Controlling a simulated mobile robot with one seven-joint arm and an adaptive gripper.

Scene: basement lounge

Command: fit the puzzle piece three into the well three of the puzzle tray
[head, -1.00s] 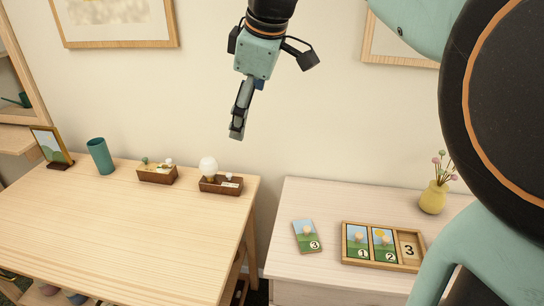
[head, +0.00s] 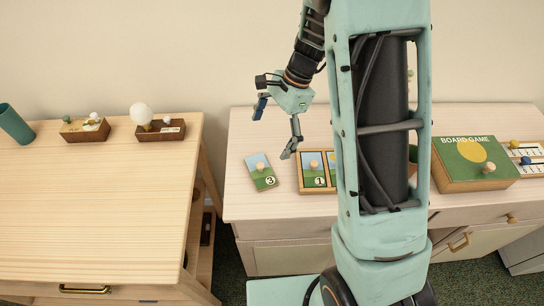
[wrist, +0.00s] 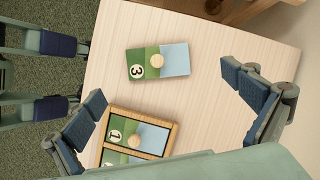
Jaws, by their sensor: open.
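Puzzle piece three (head: 261,172) lies flat on the pale cabinet top, left of the puzzle tray. It has a round wooden knob, a blue and green picture and the number 3. It also shows in the wrist view (wrist: 159,62). The wooden puzzle tray (head: 303,191) holds piece one (head: 314,170); part of piece two shows, and the rest, with well three, is hidden behind my arm. The wrist view shows the tray's left end (wrist: 174,137). My gripper (head: 273,134) is open and empty, above the cabinet near piece three, its fingers also in the wrist view (wrist: 171,121).
A board game box (head: 473,162) stands to the right on the cabinet. A wooden table (head: 90,210) stands left across a gap, with a teal cup (head: 15,124) and small wooden boxes. The cabinet top around piece three is clear.

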